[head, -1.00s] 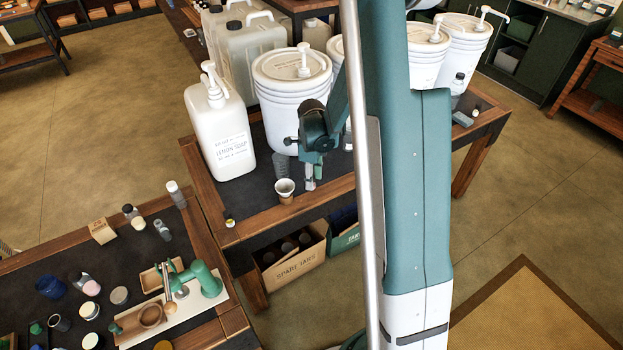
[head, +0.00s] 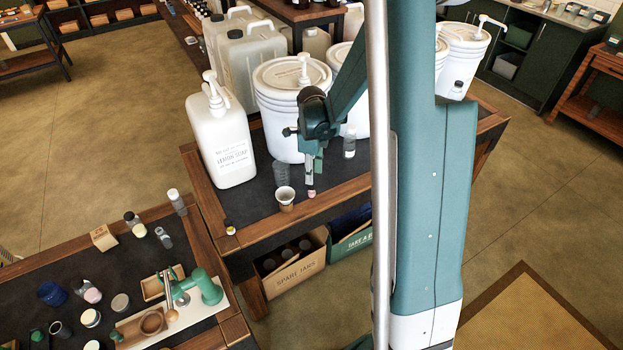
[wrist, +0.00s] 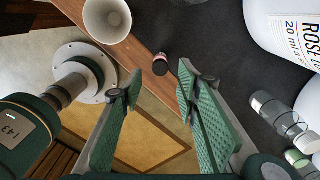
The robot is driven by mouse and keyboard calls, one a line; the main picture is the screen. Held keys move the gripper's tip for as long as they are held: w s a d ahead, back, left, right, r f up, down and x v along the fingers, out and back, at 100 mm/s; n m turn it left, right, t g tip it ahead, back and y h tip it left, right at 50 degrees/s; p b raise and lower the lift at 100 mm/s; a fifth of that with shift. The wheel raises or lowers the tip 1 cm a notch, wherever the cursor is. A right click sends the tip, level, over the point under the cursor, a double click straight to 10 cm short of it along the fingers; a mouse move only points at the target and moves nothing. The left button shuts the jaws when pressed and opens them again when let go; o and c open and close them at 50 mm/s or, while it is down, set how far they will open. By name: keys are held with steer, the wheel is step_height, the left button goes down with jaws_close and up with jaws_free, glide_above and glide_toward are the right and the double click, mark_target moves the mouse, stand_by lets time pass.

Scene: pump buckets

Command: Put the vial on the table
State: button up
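A small pinkish vial with a dark end (wrist: 160,64) is on the dark-topped, wood-edged table (head: 262,196), close to its front edge. It also shows in the head view (head: 311,192), just below my fingertips. My gripper (wrist: 155,92) is open, and its two green pads stand apart with nothing between them. The vial lies just beyond the fingertips, roughly in line with the gap, and appears free of both fingers. My gripper also shows in the head view (head: 313,178), low over the table. The vial's lower part is too small to make out.
A paper cup (head: 285,197) stands left of the vial, with a clear glass (head: 281,174) behind. A clear bottle (head: 349,146) stands to the right. The lemon soap jug (head: 222,137) and white pump buckets (head: 287,110) fill the back. A cluttered table is at lower left.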

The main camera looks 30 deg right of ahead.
steer(key=shift+r, duration=2.35)
steer(key=shift+r, duration=0.1)
steer(key=s+a+r+n+t, duration=0.2)
steer(key=s+a+r+n, duration=0.35)
steer(key=r, duration=0.25)
steer(key=s+a+r+n+t, duration=0.1)
steer(key=s+a+r+n, duration=0.45)
steer(key=r+n, duration=0.2)
steer(key=s+a+r+n+t, duration=0.2)
steer(key=s+a+n, duration=0.2)
steer(key=s+n, duration=0.3)
steer(key=s+a+r+n+t, duration=0.2)
steer(key=s+a+r+n, duration=0.1)
steer(key=s+n, duration=0.3)
steer(key=shift+s+a+r+n, duration=0.35)
steer(key=shift+a+n, duration=0.15)
steer(key=shift+a, duration=0.4)
